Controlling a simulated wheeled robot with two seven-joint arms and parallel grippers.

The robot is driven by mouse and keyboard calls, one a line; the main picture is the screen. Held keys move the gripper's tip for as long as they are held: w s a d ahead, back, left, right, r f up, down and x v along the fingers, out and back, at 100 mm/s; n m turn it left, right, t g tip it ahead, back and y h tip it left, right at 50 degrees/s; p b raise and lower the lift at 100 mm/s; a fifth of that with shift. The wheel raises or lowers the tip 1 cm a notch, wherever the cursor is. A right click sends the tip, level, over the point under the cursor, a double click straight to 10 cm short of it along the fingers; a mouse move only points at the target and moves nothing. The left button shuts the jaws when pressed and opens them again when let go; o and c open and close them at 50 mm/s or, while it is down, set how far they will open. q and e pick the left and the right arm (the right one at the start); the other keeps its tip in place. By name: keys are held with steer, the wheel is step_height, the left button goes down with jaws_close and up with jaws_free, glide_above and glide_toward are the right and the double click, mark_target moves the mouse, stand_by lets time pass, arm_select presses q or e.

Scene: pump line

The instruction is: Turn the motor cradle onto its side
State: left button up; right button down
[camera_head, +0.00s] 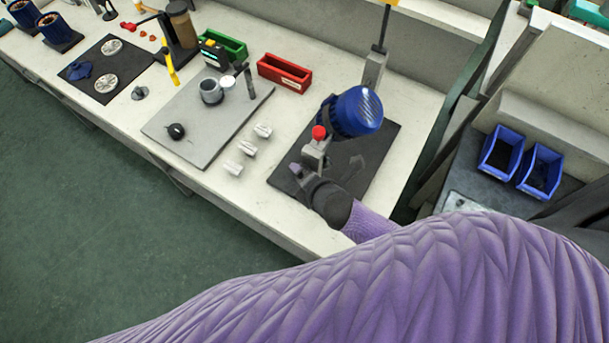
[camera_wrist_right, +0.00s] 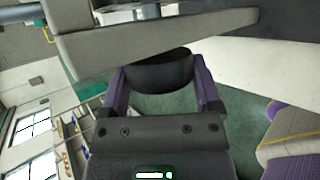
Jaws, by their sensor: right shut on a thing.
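The blue motor (camera_head: 357,111) sits above the dark mat at the right end of the bench, with its finned end facing up. A grey block with a red knob (camera_head: 319,132), which looks like part of the motor cradle (camera_head: 315,156), stands against it on the left. My right gripper (camera_head: 309,184) is low at the near side of the cradle, and my arm hides part of it. In the right wrist view, my purple fingers stand on either side of a black round part (camera_wrist_right: 160,72) under a grey slab (camera_wrist_right: 150,35). My left gripper is not in view.
Left of the mat (camera_head: 381,158) lie several small pale pieces (camera_head: 248,148) and a grey plate (camera_head: 205,125) with a cup. A red bin (camera_head: 284,72) and a green bin (camera_head: 225,45) stand behind. Blue bins (camera_head: 501,150) stand on the right-hand bench.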

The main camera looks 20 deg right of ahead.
jaws_free()
steer(key=p+v, duration=0.3)
steer(key=v, duration=0.7)
steer(key=shift+w, duration=0.1)
